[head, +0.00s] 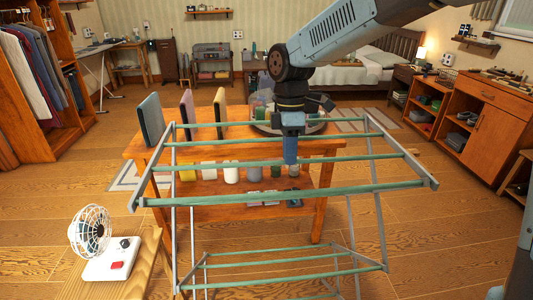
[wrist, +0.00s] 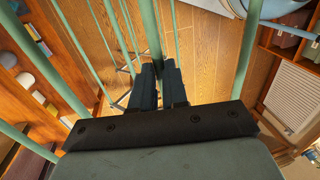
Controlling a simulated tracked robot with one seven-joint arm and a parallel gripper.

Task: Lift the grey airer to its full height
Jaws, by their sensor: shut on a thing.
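The grey airer (head: 350,188) stands in front of me in the head view, with grey side bars and legs and several green rails. Its upper rack is spread roughly level, and a lower rack with green rails shows below it near the floor. My gripper (head: 291,159) comes down from above onto a middle rail of the upper rack. In the wrist view the dark jaws of my gripper (wrist: 158,75) are shut on a green rail (wrist: 152,35), which runs away between them. The exact contact is partly hidden by the jaws.
A wooden table (head: 327,175) with upright folders, pots and a round tray stands just behind the airer. A white fan (head: 92,235) sits on a wooden stool at lower left. Wooden cabinets (head: 485,130) line the right, a clothes rack the left. Floor is open at the right.

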